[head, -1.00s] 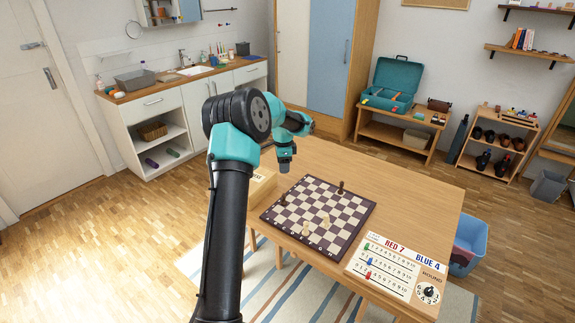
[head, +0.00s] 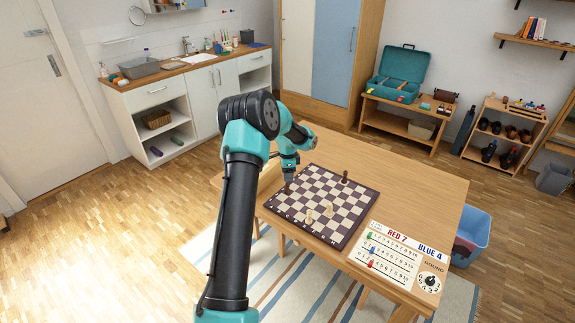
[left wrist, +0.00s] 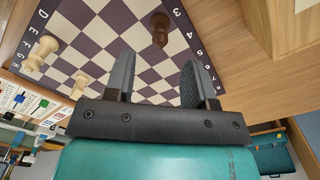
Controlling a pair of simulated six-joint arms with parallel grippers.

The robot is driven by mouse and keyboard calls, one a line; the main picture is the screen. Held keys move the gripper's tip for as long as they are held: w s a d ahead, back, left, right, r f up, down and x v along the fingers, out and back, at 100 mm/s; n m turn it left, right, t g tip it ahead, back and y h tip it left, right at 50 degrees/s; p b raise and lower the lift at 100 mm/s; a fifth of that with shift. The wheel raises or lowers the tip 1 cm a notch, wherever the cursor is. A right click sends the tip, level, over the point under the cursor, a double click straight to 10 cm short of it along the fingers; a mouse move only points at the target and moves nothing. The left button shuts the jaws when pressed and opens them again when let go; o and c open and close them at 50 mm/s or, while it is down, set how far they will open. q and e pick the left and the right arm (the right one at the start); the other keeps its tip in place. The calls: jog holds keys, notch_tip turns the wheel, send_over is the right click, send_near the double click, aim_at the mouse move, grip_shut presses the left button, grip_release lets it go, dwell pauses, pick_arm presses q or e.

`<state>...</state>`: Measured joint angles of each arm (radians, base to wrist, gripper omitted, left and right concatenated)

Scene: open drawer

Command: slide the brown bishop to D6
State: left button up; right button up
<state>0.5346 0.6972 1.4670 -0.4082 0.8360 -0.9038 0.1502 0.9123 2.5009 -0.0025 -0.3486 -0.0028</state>
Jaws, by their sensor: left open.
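The chessboard (head: 352,231) lies on the table. One brown piece (head: 345,177) stands near its far edge. Another brown piece (head: 288,189) stands near the left edge, below my left gripper (head: 289,174) and partly hidden by it. In the left wrist view a brown piece (left wrist: 160,30) stands beyond my open left gripper (left wrist: 157,62), in line with the gap and not held. Two cream pieces (head: 309,215) stand in the front half; they also show in the wrist view (left wrist: 40,52). Which brown piece is the bishop I cannot tell. My right gripper is not in view.
A scorecard (head: 395,259) lies right of the board at the table's front. A wooden box (left wrist: 285,25) stands close beside the board on the numbered side. The table (head: 405,180) behind and right of the board is clear. A blue bin (head: 474,235) stands on the floor right.

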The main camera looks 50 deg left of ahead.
aim_at(288, 186)
pick_arm(q)
notch_tip(288, 186, down, 8)
jog(key=shift+r, duration=0.25)
jog(key=shift+c, duration=0.3)
grip_shut()
